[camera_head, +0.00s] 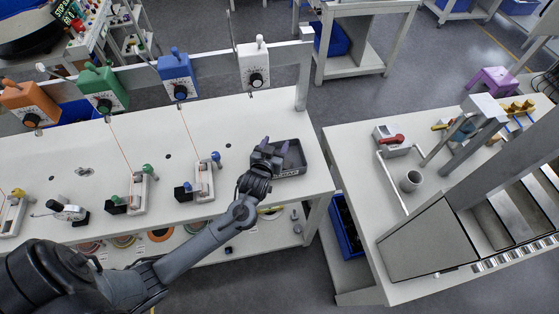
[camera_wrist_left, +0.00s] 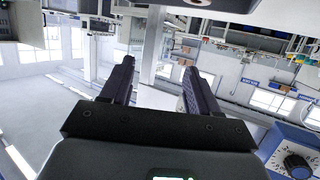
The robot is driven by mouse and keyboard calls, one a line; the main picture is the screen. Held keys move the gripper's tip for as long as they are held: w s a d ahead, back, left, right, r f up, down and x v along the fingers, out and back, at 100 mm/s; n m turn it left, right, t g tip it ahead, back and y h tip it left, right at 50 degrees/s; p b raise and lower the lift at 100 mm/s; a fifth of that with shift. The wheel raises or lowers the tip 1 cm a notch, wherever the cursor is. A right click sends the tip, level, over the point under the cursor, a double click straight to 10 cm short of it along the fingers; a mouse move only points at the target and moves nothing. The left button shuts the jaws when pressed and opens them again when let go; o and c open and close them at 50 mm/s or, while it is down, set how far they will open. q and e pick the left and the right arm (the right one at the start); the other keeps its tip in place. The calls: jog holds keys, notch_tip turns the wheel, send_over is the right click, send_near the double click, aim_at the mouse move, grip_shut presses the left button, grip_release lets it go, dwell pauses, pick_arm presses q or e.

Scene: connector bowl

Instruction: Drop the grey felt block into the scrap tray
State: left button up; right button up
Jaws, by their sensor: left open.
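The dark scrap tray (camera_head: 297,157) lies near the right end of the white workbench, with pale lettering on its front wall. My left gripper (camera_head: 267,146) is over the tray's left part, its fingers pointing toward the back of the bench, and it hides that part of the tray. In the left wrist view the two fingers of my left gripper (camera_wrist_left: 160,82) stand well apart with nothing between them. I cannot make out the grey felt block in either view; it may be hidden behind my gripper. My right gripper is not in view.
A blue dial box (camera_head: 177,75) and a white dial box (camera_head: 253,65) hang along the bench's back rail. A small fixture with a blue knob (camera_head: 205,178) stands left of the tray. A gap separates the bench from the right table (camera_head: 350,145).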

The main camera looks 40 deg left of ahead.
pick_arm(q)
jog(key=v, duration=1)
